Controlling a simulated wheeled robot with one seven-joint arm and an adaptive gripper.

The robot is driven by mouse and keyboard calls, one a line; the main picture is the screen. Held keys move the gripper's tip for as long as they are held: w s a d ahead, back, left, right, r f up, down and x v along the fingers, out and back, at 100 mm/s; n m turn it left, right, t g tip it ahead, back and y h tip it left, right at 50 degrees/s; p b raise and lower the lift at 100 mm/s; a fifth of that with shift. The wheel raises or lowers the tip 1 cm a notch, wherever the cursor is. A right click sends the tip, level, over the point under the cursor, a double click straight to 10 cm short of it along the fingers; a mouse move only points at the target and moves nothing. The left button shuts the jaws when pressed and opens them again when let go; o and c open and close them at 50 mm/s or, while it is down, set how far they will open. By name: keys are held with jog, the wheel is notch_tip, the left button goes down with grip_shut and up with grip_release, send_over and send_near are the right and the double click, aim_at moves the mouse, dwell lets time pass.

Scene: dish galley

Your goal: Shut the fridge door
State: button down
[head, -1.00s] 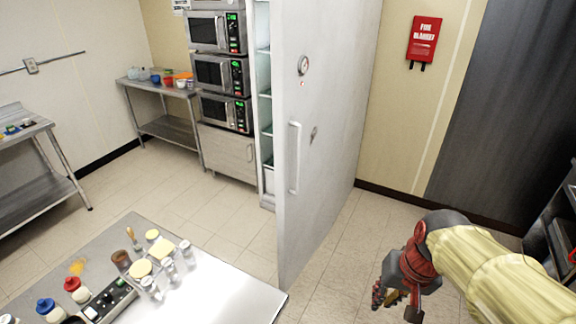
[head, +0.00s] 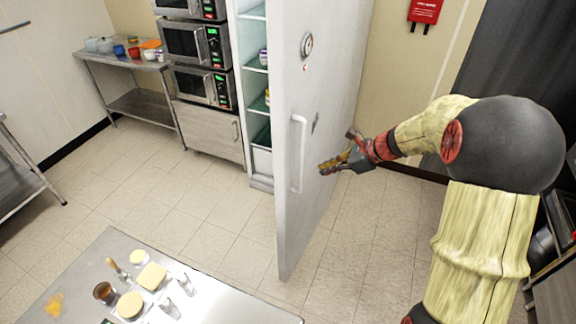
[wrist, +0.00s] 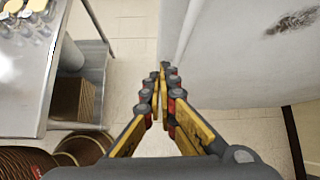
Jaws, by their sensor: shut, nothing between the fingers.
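The white fridge door (head: 335,130) stands open in the head view, jutting toward me, with a long vertical handle (head: 298,153) near its free edge. The fridge's shelves (head: 257,70) show to the left behind the door. My gripper (head: 324,168) is shut and empty, to the right of the handle in the head view. In the wrist view my gripper (wrist: 161,80) points down alongside the door (wrist: 235,60). I cannot tell whether it touches the door.
A metal counter (head: 225,305) with sponges and jars lies at the lower left. In the wrist view, baskets (wrist: 80,100) sit under a counter. Stacked microwaves (head: 198,45) stand left of the fridge. Tiled floor (head: 195,210) is clear between counter and fridge.

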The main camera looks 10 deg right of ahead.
jog(key=m, duration=0.1)
jog(key=b, duration=0.2)
send_near(286, 178)
notch_tip(286, 178, down, 3)
jog(key=shift+w+a+f, duration=0.1)
jog(key=shift+w+a, duration=0.9)
jog(key=shift+a, duration=0.25)
jog(key=w+a+m+t+h+p, duration=0.1)
jog(key=w+a+m+p, duration=0.2)
jog(key=w+a+p, duration=2)
jog(key=w+a, duration=0.1)
jog(key=w, duration=0.3)
jog(key=shift+t+h, duration=0.3)
jog(key=shift+h, duration=0.1)
jog(key=shift+a, duration=0.1)
